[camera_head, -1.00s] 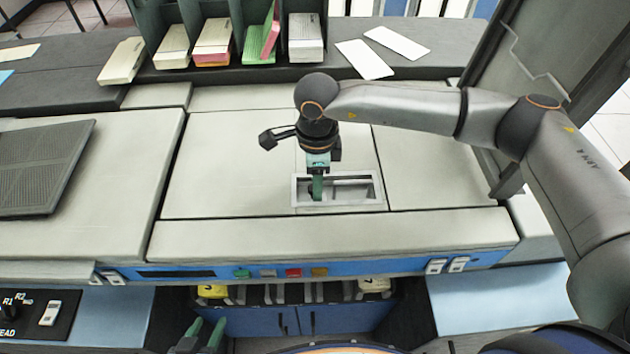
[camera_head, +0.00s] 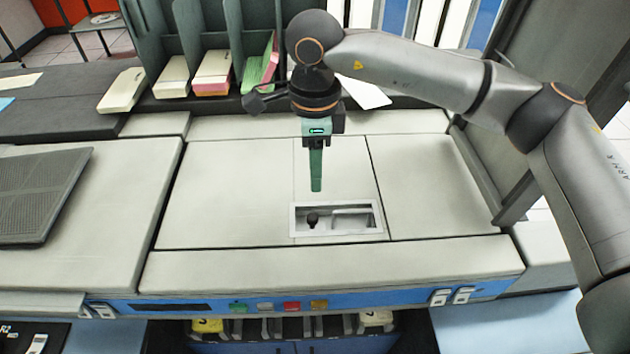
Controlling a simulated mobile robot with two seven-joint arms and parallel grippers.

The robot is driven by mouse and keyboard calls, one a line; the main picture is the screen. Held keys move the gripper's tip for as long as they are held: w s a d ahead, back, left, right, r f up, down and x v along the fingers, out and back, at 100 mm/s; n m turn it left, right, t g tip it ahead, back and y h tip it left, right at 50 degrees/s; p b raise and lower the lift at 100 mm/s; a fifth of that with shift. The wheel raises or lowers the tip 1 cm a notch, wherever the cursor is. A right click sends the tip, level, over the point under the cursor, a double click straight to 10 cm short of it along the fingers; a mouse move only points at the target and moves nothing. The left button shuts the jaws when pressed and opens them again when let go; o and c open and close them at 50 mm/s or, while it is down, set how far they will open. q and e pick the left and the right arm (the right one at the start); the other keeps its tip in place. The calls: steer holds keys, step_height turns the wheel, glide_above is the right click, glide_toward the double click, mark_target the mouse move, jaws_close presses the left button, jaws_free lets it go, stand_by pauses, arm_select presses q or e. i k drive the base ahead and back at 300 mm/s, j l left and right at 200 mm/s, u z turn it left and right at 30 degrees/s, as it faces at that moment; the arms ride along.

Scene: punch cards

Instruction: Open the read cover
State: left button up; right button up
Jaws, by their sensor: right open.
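The read cover (camera_head: 240,195) is a flat pale panel on top of the machine, and it lies closed. A recessed window with a light frame (camera_head: 292,220) sits at its front right. Inside the recess are a small dark knob (camera_head: 312,219) and a grey bar-like part (camera_head: 352,219). My right gripper (camera_head: 316,188) points down above the panel, just behind the recess and apart from the knob. Its green fingers overlap from this angle, and nothing shows between them. My left gripper is not in the view.
Card racks (camera_head: 205,40) with card stacks stand behind the machine. A dark ribbed plate (camera_head: 40,195) lies at the left. A control strip with coloured buttons (camera_head: 292,306) runs along the front. A dark upright panel (camera_head: 545,80) stands at the right, near my right arm.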

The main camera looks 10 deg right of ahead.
mark_target(251, 194)
steer(key=k, duration=1)
